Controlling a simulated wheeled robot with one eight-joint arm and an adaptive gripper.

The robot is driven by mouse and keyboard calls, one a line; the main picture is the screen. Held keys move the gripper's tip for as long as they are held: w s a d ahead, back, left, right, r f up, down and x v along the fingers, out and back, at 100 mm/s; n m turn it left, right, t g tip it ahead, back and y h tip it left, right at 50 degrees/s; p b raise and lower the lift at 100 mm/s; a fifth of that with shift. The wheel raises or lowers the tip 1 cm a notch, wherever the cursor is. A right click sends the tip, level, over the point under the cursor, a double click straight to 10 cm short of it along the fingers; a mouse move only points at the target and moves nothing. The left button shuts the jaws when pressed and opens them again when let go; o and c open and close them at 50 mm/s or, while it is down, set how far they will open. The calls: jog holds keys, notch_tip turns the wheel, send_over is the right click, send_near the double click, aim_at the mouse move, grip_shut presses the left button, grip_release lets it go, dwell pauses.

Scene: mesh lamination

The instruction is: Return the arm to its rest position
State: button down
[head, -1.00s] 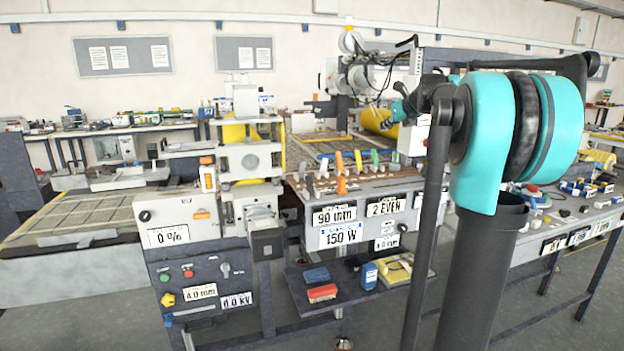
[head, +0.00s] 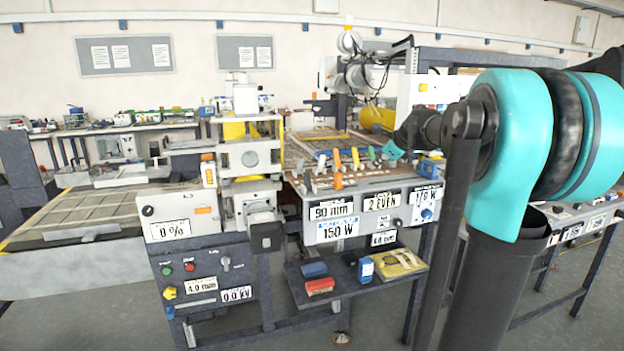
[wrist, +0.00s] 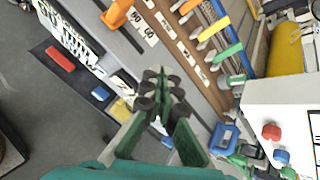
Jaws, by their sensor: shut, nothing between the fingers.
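My arm shows on the right of the head view, with a large teal joint (head: 520,140) on a dark column. Its far end, a small teal part (head: 393,150), is by the lever row of the middle bench; its fingers cannot be made out there. In the wrist view my gripper (wrist: 162,82) reaches up from the bottom edge, its dark fingertips together with nothing held. It hangs above the bench front, and I cannot tell the exact gap to the panel below it.
The bench's control panel (head: 358,210) carries labels and orange, yellow and green levers, which also show in the wrist view (wrist: 213,27). A lower shelf (head: 345,286) holds a red block (head: 320,286), a blue bottle and a yellow item. The roller machine (head: 250,158) stands left. Floor in front is clear.

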jog(key=s+a+f+n+g+h, duration=0.1)
jog(key=s+f+n+g, duration=0.1)
jog(key=s+f+n, duration=1)
jog(key=s+a+f+n+g+h, duration=0.1)
jog(key=s+f+n+g+h, duration=0.1)
jog(key=s+f+n, duration=1)
jog(key=s+f+g, duration=0.1)
jog(key=s+f, duration=0.8)
jog(key=s, duration=0.4)
jog(key=shift+h, duration=0.3)
jog(key=shift+w+a+r, duration=0.1)
jog(key=shift+a, duration=0.1)
